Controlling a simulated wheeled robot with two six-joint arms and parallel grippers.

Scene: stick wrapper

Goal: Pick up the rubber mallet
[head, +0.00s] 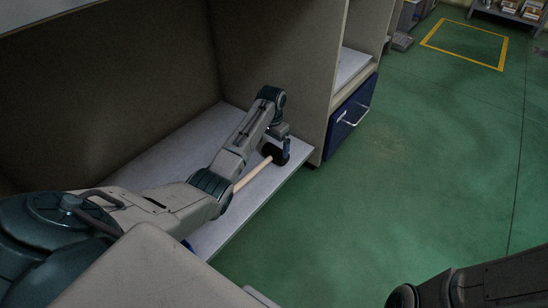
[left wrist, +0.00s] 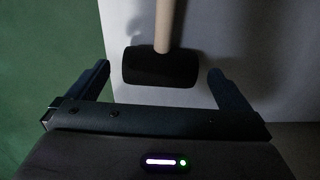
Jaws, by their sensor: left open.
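The rubber mallet has a black head (head: 274,153) and a pale wooden handle (head: 252,174). It lies on the grey shelf board (head: 236,222) near its front edge. In the left wrist view the mallet head (left wrist: 160,67) lies between the two fingers of my left gripper (left wrist: 160,80), with gaps on both sides. The handle (left wrist: 165,22) runs away from the gripper. My left gripper (head: 281,152) is open at the head in the head view, and my arm partly covers the handle. My right arm shows at the lower right, but its gripper is out of view.
A side panel (head: 305,60) of the cabinet stands just beyond the mallet. Past it is a blue drawer (head: 352,118) with a metal handle. The back wall of the cabinet bounds the shelf on the left. The green floor (head: 420,170) to the right is clear.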

